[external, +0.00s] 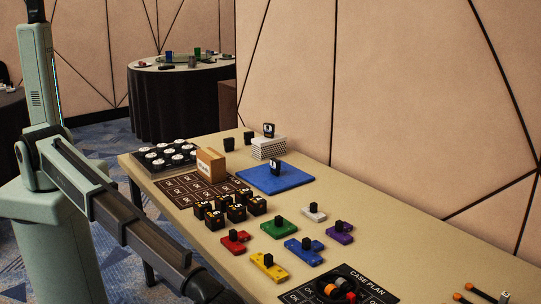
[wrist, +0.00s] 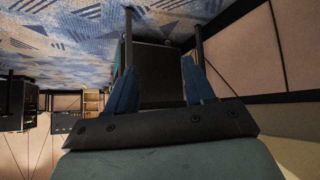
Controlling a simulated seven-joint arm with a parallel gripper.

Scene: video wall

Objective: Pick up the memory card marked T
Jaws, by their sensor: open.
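I cannot make out a letter T on anything, so I cannot tell which item is the memory card marked T. Small dark upright pieces with white faces stand on a white stack (external: 268,130) and on the blue mat (external: 275,168). Two dark pieces stand near the stack, a left one (external: 229,144) and a right one (external: 248,138). My gripper (wrist: 158,64) shows in the wrist view with its two blue fingers apart and nothing between them. It points at the room, away from these pieces. In the external view it is out of sight.
The long table carries a cardboard box (external: 211,164), a tray of round white-topped items (external: 166,155), black cubes (external: 236,213), several coloured blocks with black knobs (external: 279,229) and a CASE PLAN board (external: 375,283). A wall runs behind.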

